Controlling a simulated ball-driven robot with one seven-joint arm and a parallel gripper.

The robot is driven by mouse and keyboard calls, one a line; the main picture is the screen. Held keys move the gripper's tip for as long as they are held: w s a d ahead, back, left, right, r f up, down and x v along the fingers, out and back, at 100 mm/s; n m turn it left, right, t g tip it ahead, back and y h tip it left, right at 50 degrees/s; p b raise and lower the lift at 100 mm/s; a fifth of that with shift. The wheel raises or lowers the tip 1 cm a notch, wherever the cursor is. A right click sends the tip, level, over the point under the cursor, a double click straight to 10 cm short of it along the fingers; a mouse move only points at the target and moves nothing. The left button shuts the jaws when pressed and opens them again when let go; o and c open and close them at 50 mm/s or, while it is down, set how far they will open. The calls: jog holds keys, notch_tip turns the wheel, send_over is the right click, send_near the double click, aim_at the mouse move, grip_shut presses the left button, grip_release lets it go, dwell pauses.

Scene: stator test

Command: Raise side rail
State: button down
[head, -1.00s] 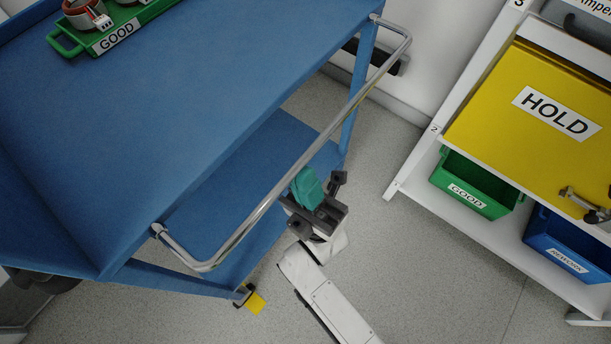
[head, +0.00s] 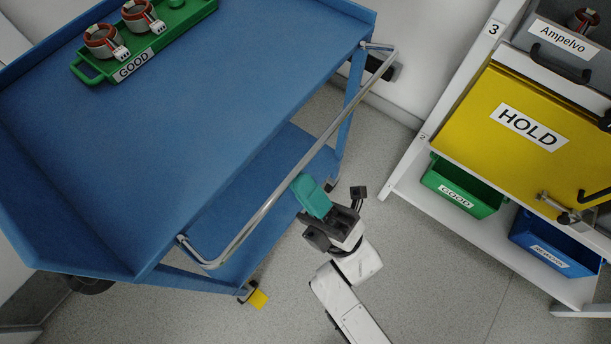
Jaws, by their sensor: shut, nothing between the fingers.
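The side rail (head: 282,176) is a shiny metal bar along the right edge of the blue cart (head: 180,150). It is hinged at two corners of the cart's top and stands out from that edge. My gripper (head: 306,190) has teal fingers, shut, with nothing seen between them. The fingertips are right at the rail's middle, on its outer side, pointing up and left. I cannot tell whether they touch the rail. The black gripper body and white arm lie below right, over the floor.
A green GOOD tray (head: 80,72) with two stators (head: 103,41) stands on the cart's far end. A white shelf (head: 440,125) with a yellow HOLD door (head: 480,115), a green bin (head: 462,190) and a blue bin (head: 550,246) stands at right. Grey floor (head: 420,270) lies between.

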aim_at(294, 172)
jog(key=r+g+h+p, duration=0.1)
jog(key=r+h+p, duration=0.1)
jog(key=p, duration=0.3)
jog(key=a+r+g+h+p, duration=0.1)
jog(key=r+g+h+p, duration=0.1)
jog(key=p, duration=0.3)
jog(key=w+r+g+h+p, duration=0.1)
jog(key=r+h+p, duration=0.1)
jog(key=p, duration=0.4)
jog(key=shift+w+a+r+g, duration=0.1)
jog(key=shift+a+r+g, duration=0.3)
jog(key=shift+r, duration=0.1)
jog(key=shift+w+a+r+g+h+p, duration=0.4)
jog(key=shift+w+a+h+p, duration=0.2)
jog(key=shift+p, duration=1.3)
jog(key=shift+w+a+r+g+h+p, duration=0.3)
jog(key=shift+w+a+g+h+p, duration=0.3)
jog(key=shift+p, duration=1.25)
jog(key=shift+a+r, duration=0.15)
jog(key=shift+a, duration=0.05)
jog(key=shift+s, duration=0.1)
